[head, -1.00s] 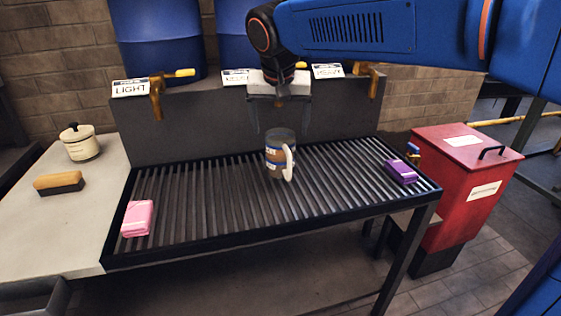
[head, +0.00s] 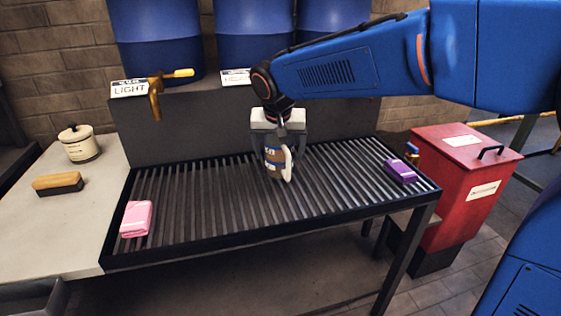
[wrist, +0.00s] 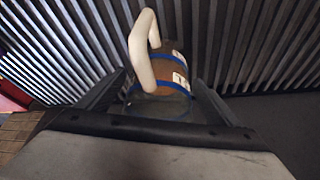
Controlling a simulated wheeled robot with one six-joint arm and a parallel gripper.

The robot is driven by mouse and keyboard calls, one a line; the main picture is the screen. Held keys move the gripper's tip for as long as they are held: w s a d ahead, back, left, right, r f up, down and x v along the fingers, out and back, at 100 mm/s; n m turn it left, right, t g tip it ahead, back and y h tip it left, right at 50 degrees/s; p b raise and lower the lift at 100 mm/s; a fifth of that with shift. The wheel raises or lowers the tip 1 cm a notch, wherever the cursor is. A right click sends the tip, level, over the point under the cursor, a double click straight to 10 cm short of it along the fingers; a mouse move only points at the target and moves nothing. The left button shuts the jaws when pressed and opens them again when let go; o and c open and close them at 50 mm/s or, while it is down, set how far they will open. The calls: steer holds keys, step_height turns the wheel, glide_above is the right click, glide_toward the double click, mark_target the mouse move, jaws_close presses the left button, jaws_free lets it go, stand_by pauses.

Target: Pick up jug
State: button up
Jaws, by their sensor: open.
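The jug (head: 273,162) stands upright on the slatted grate, brown with blue bands, pale labels and a white handle on its right side. My gripper (head: 279,155) is lowered over it from above, with one finger on each side of the body. In the wrist view the jug (wrist: 158,78) sits between the two open fingers (wrist: 160,97), its white handle (wrist: 143,45) rising toward the top. The gripper is open; gaps at the fingers are hard to judge. The jug's top is partly hidden by the gripper in the head view.
The black slatted grate (head: 200,205) holds a pink bundle (head: 136,218) at left and a purple packet (head: 400,171) at right. A brush (head: 58,184) and a lidded pot (head: 78,143) are on the left counter. A red bin (head: 465,185) is at right.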

steer(key=c, duration=1.6)
steer(key=shift+r, duration=0.1)
